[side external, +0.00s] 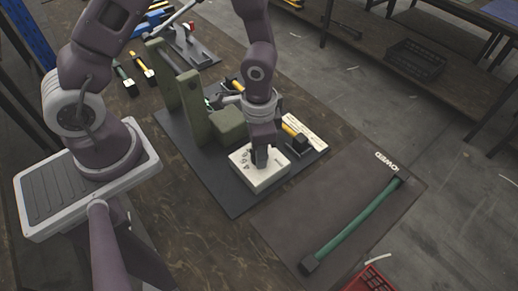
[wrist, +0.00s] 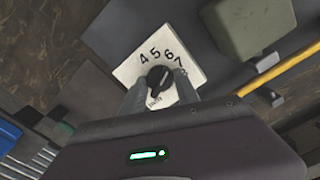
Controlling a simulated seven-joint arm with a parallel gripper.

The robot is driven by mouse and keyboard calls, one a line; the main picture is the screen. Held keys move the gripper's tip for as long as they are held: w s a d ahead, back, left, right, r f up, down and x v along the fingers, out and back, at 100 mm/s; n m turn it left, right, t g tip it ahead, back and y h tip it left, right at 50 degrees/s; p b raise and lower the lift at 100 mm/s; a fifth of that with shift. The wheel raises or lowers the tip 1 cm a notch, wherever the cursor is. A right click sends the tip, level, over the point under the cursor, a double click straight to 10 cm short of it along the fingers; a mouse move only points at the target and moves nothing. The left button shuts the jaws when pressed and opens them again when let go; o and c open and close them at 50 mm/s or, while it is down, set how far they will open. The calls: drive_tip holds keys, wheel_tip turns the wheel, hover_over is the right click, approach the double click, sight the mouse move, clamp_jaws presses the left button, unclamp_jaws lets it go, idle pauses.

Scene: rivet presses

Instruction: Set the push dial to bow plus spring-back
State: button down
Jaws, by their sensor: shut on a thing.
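The push dial is a white box (side external: 258,176) with a black knob (wrist: 160,77) on top. In the wrist view its printed scale reads 4, 5, 6, 7 and a partly hidden 8. The knob's pointer mark is too small to read surely. My gripper (side external: 262,158) points down at the dial, its fingers (wrist: 158,92) shut on the knob from both sides. A green rod (side external: 352,225) with dark end blocks lies on a dark mat (side external: 285,215) at the right. A white card (side external: 308,132) with small, unreadable writing lies behind the dial.
The olive-green press (side external: 190,105) stands on a dark plate behind the dial. A yellow-handled tool (side external: 292,134) lies beside the card. Other tools (side external: 142,68) and a second press (side external: 188,48) are farther back. A red crate (side external: 370,280) is at the front edge.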

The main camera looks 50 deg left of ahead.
drive_tip(key=m, duration=0.4)
drive_tip(key=shift+m, duration=0.3)
drive_tip(key=m, duration=0.3)
drive_tip(key=shift+m, duration=0.3)
drive_tip(key=m, duration=0.4)
drive_tip(key=shift+w, duration=0.1)
drive_tip(key=shift+m, duration=2.2)
drive_tip(key=c, duration=0.9)
unclamp_jaws()
